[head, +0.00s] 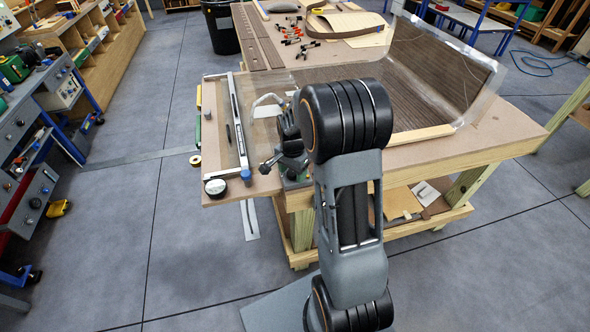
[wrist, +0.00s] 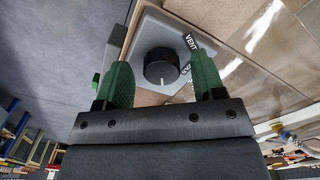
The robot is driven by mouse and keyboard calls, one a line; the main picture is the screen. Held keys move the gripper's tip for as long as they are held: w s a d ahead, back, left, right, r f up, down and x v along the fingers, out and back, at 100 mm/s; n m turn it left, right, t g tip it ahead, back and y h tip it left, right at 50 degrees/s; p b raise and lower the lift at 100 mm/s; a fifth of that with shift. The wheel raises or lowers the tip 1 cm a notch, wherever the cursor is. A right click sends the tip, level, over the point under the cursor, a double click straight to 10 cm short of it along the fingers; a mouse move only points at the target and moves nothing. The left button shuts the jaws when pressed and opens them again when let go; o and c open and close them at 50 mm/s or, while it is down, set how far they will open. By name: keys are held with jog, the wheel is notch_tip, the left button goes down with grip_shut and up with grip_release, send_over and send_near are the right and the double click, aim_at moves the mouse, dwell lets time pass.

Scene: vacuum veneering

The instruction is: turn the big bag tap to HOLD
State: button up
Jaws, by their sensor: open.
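In the wrist view, the tap is a round black knob (wrist: 161,68) on a light grey plate (wrist: 150,35). My gripper (wrist: 162,62) is open, with one green finger on each side of the knob and a visible gap on both sides. In the head view, my arm hides most of the tap area at the table's near edge.
The wooden table (head: 480,150) carries a clear bag with a dark veneer sheet (head: 425,75). A long metal bar (head: 238,115) lies along its left side. A round gauge (head: 215,187) sits at the near left corner. Open floor (head: 190,240) lies left of the table.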

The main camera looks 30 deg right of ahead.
jog(key=shift+c, duration=0.4)
jog(key=c, duration=0.7)
jog(key=shift+d, duration=0.1)
jog(key=shift+c, duration=0.7)
jog(key=shift+f+n+b, duration=0.2)
jog(key=shift+n+b, duration=0.2)
jog(key=shift+n, duration=0.8)
jog(key=n, duration=0.3)
jog(key=shift+s+n+b, duration=0.1)
jog(key=shift+n+b, duration=0.2)
jog(key=shift+b, duration=0.1)
jog(key=n+b, duration=0.1)
jog(key=n, duration=0.4)
jog(key=shift+n, duration=0.4)
